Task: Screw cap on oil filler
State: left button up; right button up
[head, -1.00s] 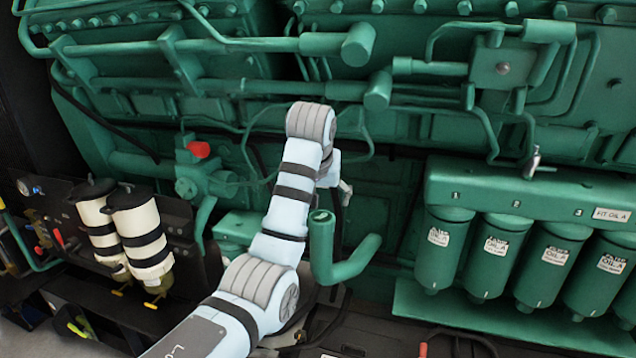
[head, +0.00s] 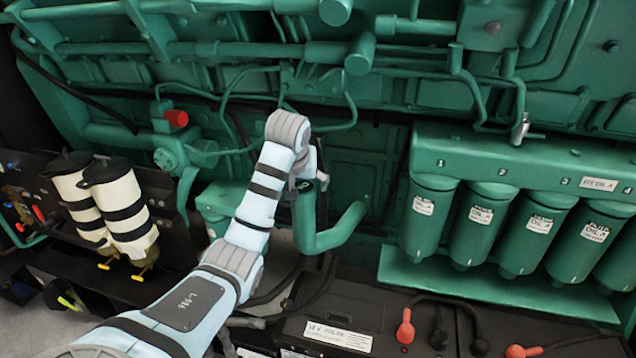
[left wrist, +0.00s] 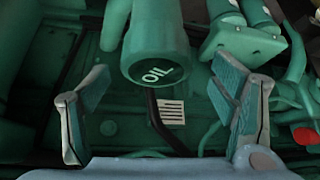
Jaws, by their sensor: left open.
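The oil filler is a green bent pipe (head: 306,218) standing in front of the engine, with its upright end beside my left wrist. In the left wrist view its round end (left wrist: 158,74) faces the camera and bears the word OIL. I cannot tell whether that lettered face is a separate cap seated on the pipe. My left gripper (left wrist: 160,85) is open, with one finger on each side of the round end and gaps to both. In the head view the wrist mostly hides this gripper. My right gripper is not in view.
Green oil filters (head: 478,225) hang in a row at the right. Two cream canisters (head: 122,210) with black bands stand at the left, near a red knob (head: 176,118). A black battery (head: 345,318) with cables lies below the filler. Engine pipes (head: 250,55) run above.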

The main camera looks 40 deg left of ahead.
pick_arm(q)
jog(key=shift+w+a+f, duration=0.1)
jog(key=shift+w+f, duration=0.35)
jog(key=shift+s+r, duration=0.15)
jog(key=shift+s, duration=0.05)
jog(key=c, duration=1.3)
jog(key=o, duration=1.1)
jog(key=shift+o, duration=1)
jog(key=shift+w, duration=0.1)
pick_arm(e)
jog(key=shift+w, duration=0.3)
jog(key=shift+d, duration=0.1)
